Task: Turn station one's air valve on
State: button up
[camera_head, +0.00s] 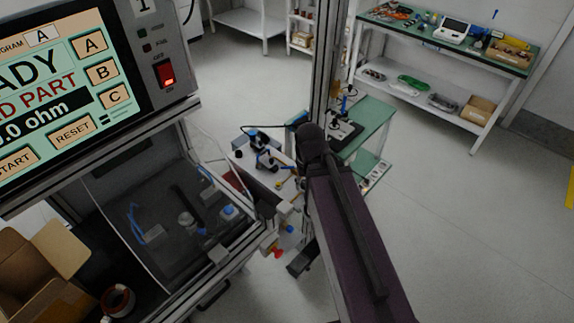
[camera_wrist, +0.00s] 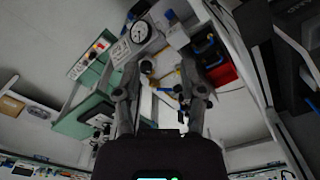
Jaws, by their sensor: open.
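My gripper (camera_wrist: 160,78) is open in the wrist view, with its two fingers apart and nothing held between them. A round white pressure gauge (camera_wrist: 139,31) with a pale label plate shows beyond the left fingertip. In the head view, station one's panel (camera_head: 130,80) carries the number 1. A red-orange part (camera_head: 277,252) sits at the station's lower right corner. My arm hides the gripper there.
A lit red switch (camera_head: 165,75) is on the panel. Below it is a clear-walled enclosure (camera_head: 150,235). A cardboard box (camera_head: 40,260) is at lower left. A metal post (camera_head: 325,70) stands near my arm. A green-topped bench (camera_head: 400,22) is at the back. Floor at right is clear.

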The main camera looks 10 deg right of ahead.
jog(key=n+t+b, duration=0.2)
jog(key=n+b, duration=0.8)
jog(key=n, duration=0.7)
send_over(288, 167)
jog(key=s+a, duration=0.1)
jog(key=s, duration=0.2)
notch_tip(288, 167, down, 10)
jog(key=shift+w+a, duration=0.15)
jog(key=w+f+b, duration=0.1)
jog(key=f+b, duration=0.3)
jog(key=w+f+b, duration=0.1)
jog(key=f+b, duration=0.8)
jog(key=shift+w+f+b, duration=0.25)
jog(key=shift+w+b, duration=0.1)
jog(key=shift+w, duration=0.05)
grip_shut()
